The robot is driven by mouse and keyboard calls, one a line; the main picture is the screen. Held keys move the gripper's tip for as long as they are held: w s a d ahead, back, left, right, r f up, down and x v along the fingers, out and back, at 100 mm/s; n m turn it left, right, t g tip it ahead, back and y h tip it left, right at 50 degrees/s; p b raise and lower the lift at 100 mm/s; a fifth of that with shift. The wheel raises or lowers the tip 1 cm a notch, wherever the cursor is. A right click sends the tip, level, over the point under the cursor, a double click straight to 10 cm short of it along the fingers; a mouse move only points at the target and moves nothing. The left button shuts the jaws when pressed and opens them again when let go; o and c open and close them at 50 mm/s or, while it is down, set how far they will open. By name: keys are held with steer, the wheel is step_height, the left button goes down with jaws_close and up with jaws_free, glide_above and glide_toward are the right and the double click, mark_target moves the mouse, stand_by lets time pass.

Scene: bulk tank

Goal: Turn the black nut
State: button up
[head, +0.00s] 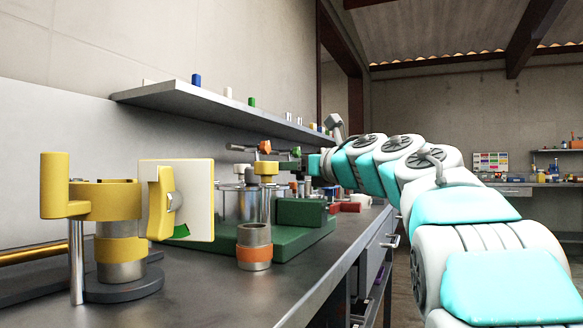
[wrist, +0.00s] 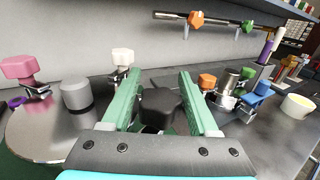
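The black nut (wrist: 160,106) shows in the wrist view, between the two green fingers of my gripper (wrist: 159,78). The fingers are spread, one on each side of the nut, with little room beside it. I cannot tell whether either finger touches it. The nut's lower part is hidden by the front of my gripper. In the head view my gripper (head: 297,161) is small, at the end of my arm over the far part of the bench. I cannot make out the black nut there.
In the wrist view a pink knob (wrist: 20,68), a grey cylinder (wrist: 76,94) and a white knob (wrist: 123,57) stand left of my gripper. An orange knob (wrist: 207,81) and a blue clamp (wrist: 258,90) stand right. A rail (wrist: 212,19) runs along the wall behind.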

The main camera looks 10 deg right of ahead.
jaws_close()
